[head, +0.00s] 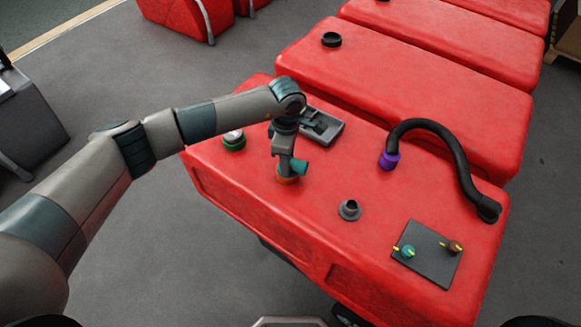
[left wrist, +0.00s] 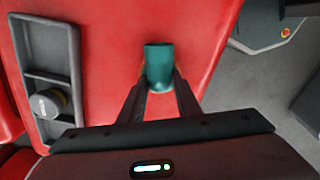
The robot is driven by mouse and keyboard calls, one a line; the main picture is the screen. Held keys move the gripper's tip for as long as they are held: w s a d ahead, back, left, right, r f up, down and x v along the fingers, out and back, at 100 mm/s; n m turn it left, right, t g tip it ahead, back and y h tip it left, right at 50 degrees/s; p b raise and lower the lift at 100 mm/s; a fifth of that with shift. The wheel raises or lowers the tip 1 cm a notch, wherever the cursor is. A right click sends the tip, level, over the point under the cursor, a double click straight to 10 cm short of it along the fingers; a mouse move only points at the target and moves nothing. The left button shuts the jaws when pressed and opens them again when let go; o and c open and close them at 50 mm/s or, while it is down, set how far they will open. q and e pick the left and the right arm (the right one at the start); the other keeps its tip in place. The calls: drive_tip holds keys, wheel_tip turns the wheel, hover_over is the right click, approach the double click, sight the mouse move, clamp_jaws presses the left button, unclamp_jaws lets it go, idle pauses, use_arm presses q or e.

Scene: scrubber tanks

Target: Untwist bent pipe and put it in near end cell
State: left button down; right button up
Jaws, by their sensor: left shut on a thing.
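The bent pipe (head: 299,167) is teal and stands at an orange collar (head: 287,179) on the red tank top. My left gripper (head: 284,153) points down over it. In the left wrist view the pipe's teal end (left wrist: 158,67) sits between the fingertips (left wrist: 160,88), which are shut on it. Whether the pipe is still seated in the collar is hidden. The grey tray (head: 334,138) with cells lies just behind the gripper and shows at the left of the wrist view (left wrist: 73,55). My right gripper is out of view.
A green-ringed cap (head: 233,140) is left of the pipe. A grey spout (head: 349,210), a black hose (head: 462,160) with a purple collar (head: 389,160) and a dark panel (head: 427,265) with knobs lie to the right. More red tanks (head: 400,85) stand behind.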

use_arm(q)
drive_tip(key=shift+s+f, duration=0.3)
drive_tip(key=shift+f, duration=0.3)
drive_tip(key=shift+d+n+b, duration=0.1)
drive_tip(key=shift+n+b, duration=0.25)
drive_tip(key=shift+n, duration=0.65)
drive_tip(key=shift+w+d+r, duration=0.1)
drive_tip(key=shift+w+r, duration=0.1)
drive_tip(key=shift+r, duration=0.55)
drive_tip(key=shift+w+r+p, duration=0.1)
drive_tip(key=shift+r+p, duration=0.25)
drive_tip(key=shift+r, duration=0.25)
idle(0.4)
drive_tip(key=shift+r+p, duration=0.85)
drive_tip(key=shift+r, duration=1.55)
drive_tip(key=shift+a+r, duration=0.1)
drive_tip(key=shift+a, duration=0.1)
